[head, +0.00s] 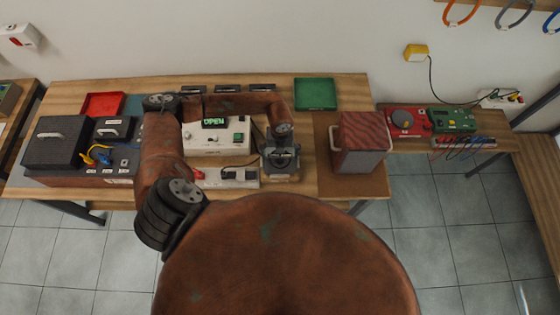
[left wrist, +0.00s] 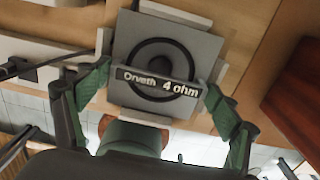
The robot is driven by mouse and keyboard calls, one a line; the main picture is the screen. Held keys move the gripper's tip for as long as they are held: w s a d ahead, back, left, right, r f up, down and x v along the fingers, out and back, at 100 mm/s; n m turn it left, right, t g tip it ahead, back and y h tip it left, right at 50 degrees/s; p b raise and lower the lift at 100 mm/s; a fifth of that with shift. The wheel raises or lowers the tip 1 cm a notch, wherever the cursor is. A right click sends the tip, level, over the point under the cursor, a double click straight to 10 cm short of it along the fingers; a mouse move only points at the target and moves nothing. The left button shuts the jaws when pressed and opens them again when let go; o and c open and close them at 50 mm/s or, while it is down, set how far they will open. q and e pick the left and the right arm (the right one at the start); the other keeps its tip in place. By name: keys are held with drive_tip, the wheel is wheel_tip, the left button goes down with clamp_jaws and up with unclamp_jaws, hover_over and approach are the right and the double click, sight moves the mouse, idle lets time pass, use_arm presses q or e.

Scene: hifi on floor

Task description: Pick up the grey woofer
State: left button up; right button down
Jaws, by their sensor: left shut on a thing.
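The grey woofer (left wrist: 165,55) is a square grey plate with a dark round cone. It shows in the left wrist view, with a black label across it reading "4 ohm". My left gripper (left wrist: 157,76) has its green fingers on two opposite sides of the woofer and is shut on it. In the head view my left gripper (head: 281,158) points down over the front edge of the wooden table (head: 255,86), right of the white OPEN box. There the woofer is mostly hidden by the gripper. My right gripper is not in view.
The white box with a green OPEN display (head: 216,138) stands close left of the gripper. A white power strip (head: 230,177) lies at the table front. A brown speaker cabinet (head: 359,143) stands to the right. A green tray (head: 315,93) and red tray (head: 102,105) lie behind.

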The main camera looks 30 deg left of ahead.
use_arm(q)
drive_tip(key=shift+r, duration=0.1)
drive_tip(key=c, duration=0.9)
drive_tip(key=shift+w, duration=0.1)
drive_tip(key=shift+r, duration=0.65)
drive_tip(key=s+d+r+b, duration=0.1)
drive_tip(key=s+r+b, duration=0.1)
drive_tip(key=s+r, duration=0.9)
drive_tip(key=s, duration=0.3)
drive_tip(key=shift+r, duration=0.3)
